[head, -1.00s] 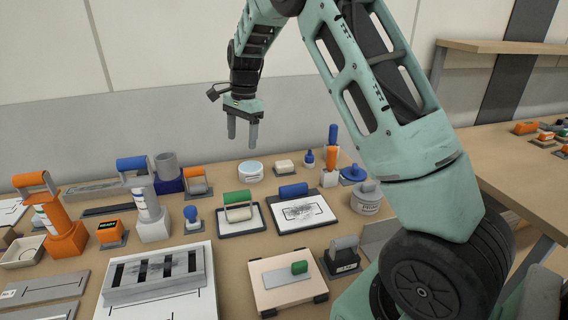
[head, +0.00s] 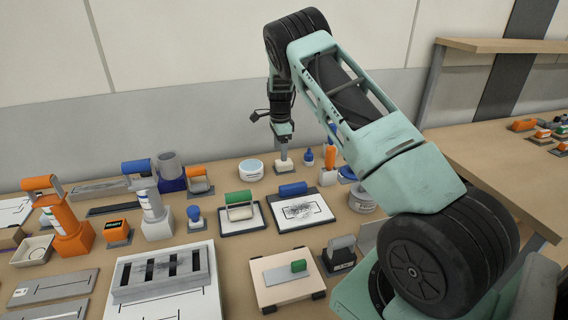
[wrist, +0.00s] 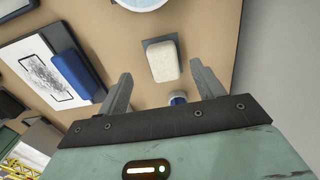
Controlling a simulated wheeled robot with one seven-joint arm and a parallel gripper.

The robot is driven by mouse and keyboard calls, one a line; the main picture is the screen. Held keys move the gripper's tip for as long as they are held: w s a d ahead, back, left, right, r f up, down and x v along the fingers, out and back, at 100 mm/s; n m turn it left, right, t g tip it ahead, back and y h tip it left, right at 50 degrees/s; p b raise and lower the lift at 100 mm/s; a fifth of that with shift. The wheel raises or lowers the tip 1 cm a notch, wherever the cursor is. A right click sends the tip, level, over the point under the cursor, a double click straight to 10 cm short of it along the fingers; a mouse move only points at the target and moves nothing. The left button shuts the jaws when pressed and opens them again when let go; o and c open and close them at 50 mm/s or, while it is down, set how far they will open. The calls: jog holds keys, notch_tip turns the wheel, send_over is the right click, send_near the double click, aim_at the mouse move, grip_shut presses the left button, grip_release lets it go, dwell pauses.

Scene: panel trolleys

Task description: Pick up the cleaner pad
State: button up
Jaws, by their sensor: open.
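The cleaner pad (wrist: 163,61) is a cream, rounded block on a dark grey base in the wrist view, ahead of the gap between my fingers. In the head view the cleaner pad (head: 284,168) lies toward the back of the table, partly behind my fingers. My gripper (head: 283,152) points down over it in the head view. In the wrist view my gripper (wrist: 160,76) has its two fingers spread apart with nothing held. I cannot tell how much height is left between the fingertips and the pad.
A round white tub (head: 250,170) stands left of the pad. A blue bottle (head: 309,160) is close on the right. A board with a blue roller (head: 292,189) lies in front. An orange-handled tool (head: 330,155) stands further right.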

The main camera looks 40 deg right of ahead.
aim_at(280, 161)
jog(key=shift+w+d+f+p, duration=0.1)
jog(key=shift+f+p, duration=0.5)
jog(key=shift+f, duration=1)
jog(key=shift+w+f+p, duration=0.1)
jog(key=shift+f+p, duration=0.45)
jog(key=shift+f, duration=1)
jog(key=c, duration=1.1)
